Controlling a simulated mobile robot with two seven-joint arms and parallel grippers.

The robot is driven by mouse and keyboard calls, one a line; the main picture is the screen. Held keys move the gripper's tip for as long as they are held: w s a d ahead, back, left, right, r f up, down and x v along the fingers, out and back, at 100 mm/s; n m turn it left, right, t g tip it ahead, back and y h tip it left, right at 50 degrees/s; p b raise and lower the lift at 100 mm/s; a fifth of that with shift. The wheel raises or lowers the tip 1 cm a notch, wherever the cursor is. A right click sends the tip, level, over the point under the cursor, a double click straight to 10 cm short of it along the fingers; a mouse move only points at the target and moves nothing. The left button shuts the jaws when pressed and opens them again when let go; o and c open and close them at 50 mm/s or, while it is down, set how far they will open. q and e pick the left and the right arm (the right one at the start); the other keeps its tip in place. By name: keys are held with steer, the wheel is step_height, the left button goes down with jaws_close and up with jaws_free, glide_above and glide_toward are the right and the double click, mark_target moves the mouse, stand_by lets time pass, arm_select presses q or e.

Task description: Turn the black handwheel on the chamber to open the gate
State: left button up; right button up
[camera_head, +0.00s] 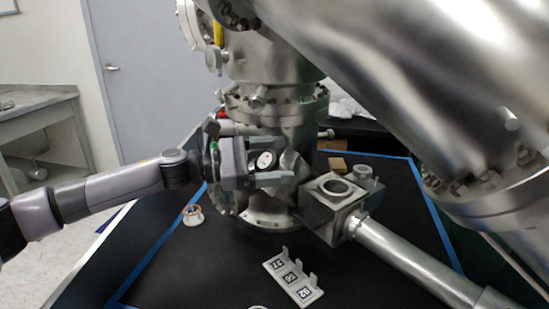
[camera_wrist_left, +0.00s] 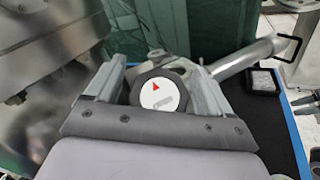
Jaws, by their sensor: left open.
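The black handwheel (camera_head: 264,160) has a white round face and sits on the steel chamber (camera_head: 275,105). In the left wrist view the handwheel (camera_wrist_left: 158,92) shows a red arrow pointing up on its white face. My left gripper (camera_head: 282,162) comes in from the left, with its fingers on either side of the handwheel. In the wrist view the open left gripper (camera_wrist_left: 160,75) has one finger left and one right of the wheel. Whether the fingers touch the rim I cannot tell. The gate is not clearly visible. My right gripper is not in view.
A steel cube with a round port (camera_head: 335,205) and a tube stands right of the chamber. A white holder with printed tags (camera_head: 293,276) and a small white-orange ring part (camera_head: 193,214) lie on the black tabletop. A large steel cylinder (camera_head: 420,70) fills the upper right.

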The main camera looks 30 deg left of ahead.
arm_select(q)
steer(key=c, duration=1)
steer(key=shift+o, duration=0.2)
